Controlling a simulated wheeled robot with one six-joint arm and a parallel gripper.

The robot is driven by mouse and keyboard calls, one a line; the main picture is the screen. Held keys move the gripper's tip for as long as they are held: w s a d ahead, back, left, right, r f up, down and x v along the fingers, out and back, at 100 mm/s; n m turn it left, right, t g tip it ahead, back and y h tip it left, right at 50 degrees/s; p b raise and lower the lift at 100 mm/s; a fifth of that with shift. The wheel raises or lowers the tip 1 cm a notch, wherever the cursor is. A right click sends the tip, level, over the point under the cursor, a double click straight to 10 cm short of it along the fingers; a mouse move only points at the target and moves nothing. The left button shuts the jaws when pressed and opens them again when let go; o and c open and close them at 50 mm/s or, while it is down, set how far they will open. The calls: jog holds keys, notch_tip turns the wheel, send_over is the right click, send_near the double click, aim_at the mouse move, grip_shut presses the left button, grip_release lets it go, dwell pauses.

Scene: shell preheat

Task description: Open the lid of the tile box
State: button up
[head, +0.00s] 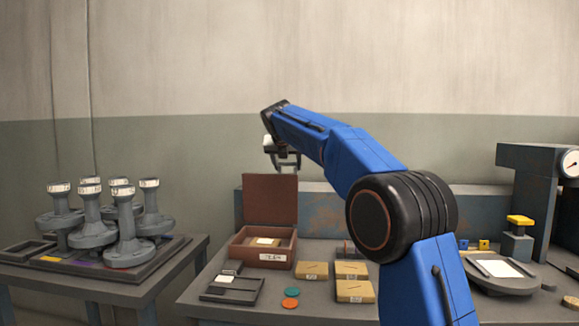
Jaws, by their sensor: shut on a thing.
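The tile box (246,252) is a reddish-brown box with a pale label on its front, standing at the left part of the middle bench. Its lid (270,203) stands upright along the back of the box. Inside the box a tan tile with a white patch (265,241) shows. My gripper (287,167) is at the top edge of the raised lid, fingers pointing down, shut on the lid. The exact contact of the fingertips is small and hard to make out.
Several tan tiles (313,270) lie right of the box. A dark tray (231,288), a green disc (292,292) and an orange disc (290,303) lie in front. Several grey pedestal pieces (124,236) stand on the left table. A press with a gauge (571,163) stands right.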

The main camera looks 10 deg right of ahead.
jog(key=shift+r, duration=0.1)
dwell(0.3)
jog(key=o, duration=1.5)
jog(key=v, duration=1.7)
jog(key=shift+s+r, duration=0.1)
jog(key=s+d+f+m+g, duration=0.1)
jog(key=s+d+f+m, duration=0.4)
jog(key=s, duration=0.3)
jog(key=s+d+f+m+g+y, duration=0.1)
jog(key=s+d+f+m, duration=0.1)
jog(key=s+f+m, duration=0.45)
jog(key=s+d+f+m+g, duration=0.1)
jog(key=s+d+f+m, duration=0.4)
jog(key=s, duration=0.5)
jog(key=s+f+m, duration=0.5)
jog(key=s+f, duration=0.4)
jog(key=f, duration=0.1)
jog(key=s+d+f+m+g+y, duration=0.1)
jog(key=s+f+m, duration=0.4)
jog(key=s+f, duration=0.4)
jog(key=s+f+m+y, duration=0.1)
jog(key=s+f+m, duration=0.5)
jog(key=s+f, duration=0.3)
jog(key=shift+d+f+g, duration=0.15)
jog(key=shift+f+g, duration=0.05)
jog(key=shift+f, duration=0.45)
jog(key=shift+d+f+g, duration=0.1)
jog(key=shift+f+g, duration=0.1)
jog(key=shift+f, duration=0.45)
